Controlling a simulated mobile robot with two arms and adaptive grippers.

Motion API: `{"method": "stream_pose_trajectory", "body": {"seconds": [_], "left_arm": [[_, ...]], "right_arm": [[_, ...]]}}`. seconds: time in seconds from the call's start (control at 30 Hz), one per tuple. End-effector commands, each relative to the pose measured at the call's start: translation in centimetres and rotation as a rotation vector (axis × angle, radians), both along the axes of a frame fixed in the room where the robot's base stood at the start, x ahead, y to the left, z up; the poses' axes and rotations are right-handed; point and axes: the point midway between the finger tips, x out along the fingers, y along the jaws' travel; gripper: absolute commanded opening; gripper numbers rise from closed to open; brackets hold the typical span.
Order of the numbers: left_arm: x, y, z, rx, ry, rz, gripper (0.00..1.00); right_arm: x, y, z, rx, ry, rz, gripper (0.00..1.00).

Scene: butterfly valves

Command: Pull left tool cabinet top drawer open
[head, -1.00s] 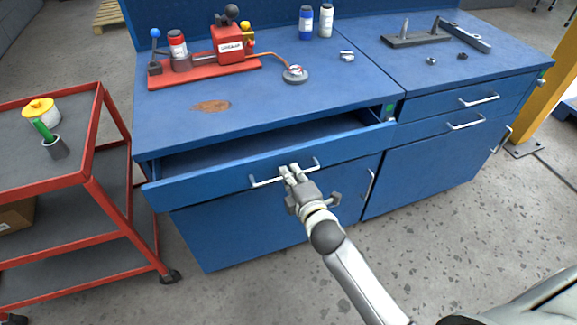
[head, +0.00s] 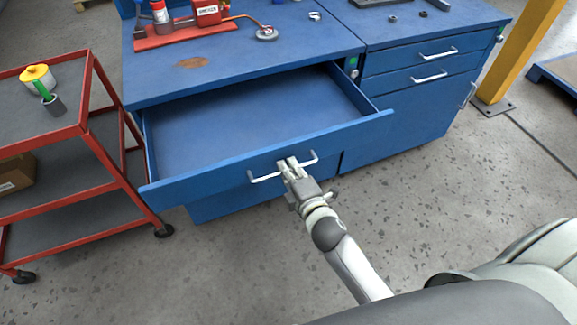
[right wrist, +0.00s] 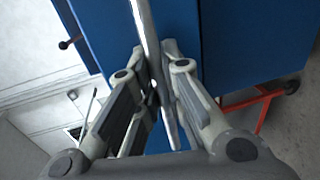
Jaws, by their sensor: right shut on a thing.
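The left blue tool cabinet's top drawer (head: 250,105) is pulled well out in the head view, and its inside looks empty. Its front panel (head: 215,181) carries a silver bar handle (head: 264,178). My right gripper (head: 288,163) is shut on the middle of this handle. In the right wrist view, the handle bar (right wrist: 147,40) runs between the fingers of my right gripper (right wrist: 160,62). My left gripper is not in view.
A red cart (head: 88,62) stands close to the drawer's left end. The worktop (head: 240,60) holds a red-based device (head: 185,36). A yellow post (head: 515,55) stands at right. Speckled floor (head: 440,190) is clear in front.

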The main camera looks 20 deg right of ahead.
Motion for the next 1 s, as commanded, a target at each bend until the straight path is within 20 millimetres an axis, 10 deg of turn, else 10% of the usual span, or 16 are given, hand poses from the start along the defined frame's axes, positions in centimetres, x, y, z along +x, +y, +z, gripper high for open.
{"method": "stream_pose_trajectory", "body": {"seconds": [0.27,0.43,1.0], "left_arm": [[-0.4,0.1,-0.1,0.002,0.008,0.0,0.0],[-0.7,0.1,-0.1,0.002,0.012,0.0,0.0],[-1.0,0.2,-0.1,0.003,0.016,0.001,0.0]], "right_arm": [[0.0,0.0,-0.1,0.0,0.002,-0.001,0.0],[0.0,0.0,-0.1,0.0,0.002,-0.001,0.31],[-2.5,-0.1,0.4,0.0,0.003,0.0,0.31]]}}
